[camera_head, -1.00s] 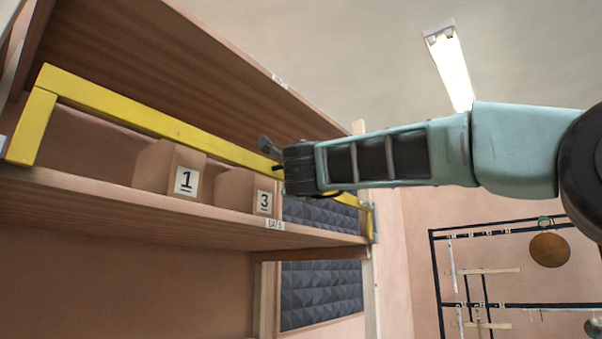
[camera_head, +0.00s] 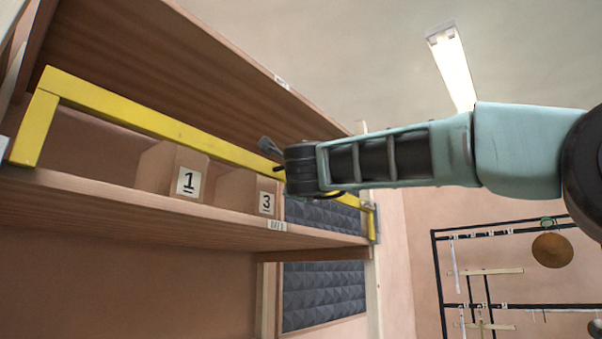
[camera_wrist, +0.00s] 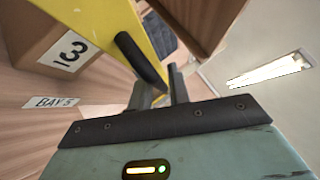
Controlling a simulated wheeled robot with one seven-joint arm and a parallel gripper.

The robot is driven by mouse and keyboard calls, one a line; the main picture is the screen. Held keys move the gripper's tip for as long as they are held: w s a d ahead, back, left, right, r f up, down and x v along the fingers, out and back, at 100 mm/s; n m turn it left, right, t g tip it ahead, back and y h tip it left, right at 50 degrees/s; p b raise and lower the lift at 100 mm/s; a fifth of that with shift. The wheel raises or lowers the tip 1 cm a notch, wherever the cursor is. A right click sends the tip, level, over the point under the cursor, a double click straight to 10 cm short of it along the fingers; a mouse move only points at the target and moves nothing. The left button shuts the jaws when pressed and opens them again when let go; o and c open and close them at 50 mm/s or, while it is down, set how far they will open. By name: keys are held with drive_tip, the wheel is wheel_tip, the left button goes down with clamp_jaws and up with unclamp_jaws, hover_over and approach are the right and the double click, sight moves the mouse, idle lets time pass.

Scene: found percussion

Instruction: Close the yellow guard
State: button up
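The yellow guard (camera_head: 150,122) is a long bar with a bent end arm at each side, running across the front of the shelf bay. Its left end arm (camera_head: 35,128) comes down near the shelf board, and its right end (camera_head: 370,218) is at the far post. My gripper (camera_head: 271,158) is at the bar, right of its middle, with dark fingers beside it. In the wrist view, my gripper's fingers (camera_wrist: 160,80) are close around the yellow bar (camera_wrist: 104,22). Whether they clamp it is hidden.
Brown boxes labelled 1 (camera_head: 188,182) and 3 (camera_head: 266,203) stand on the shelf board (camera_head: 130,212) behind the guard. A wooden panel (camera_head: 180,60) slopes above. A black rack (camera_head: 436,270) with hanging items stands at the right, well away.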

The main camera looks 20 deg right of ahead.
drive_tip(key=b+v, duration=0.8)
drive_tip(key=v, duration=0.9)
drive_tip(key=shift+s, duration=0.2)
drive_tip(key=shift+r, duration=0.15)
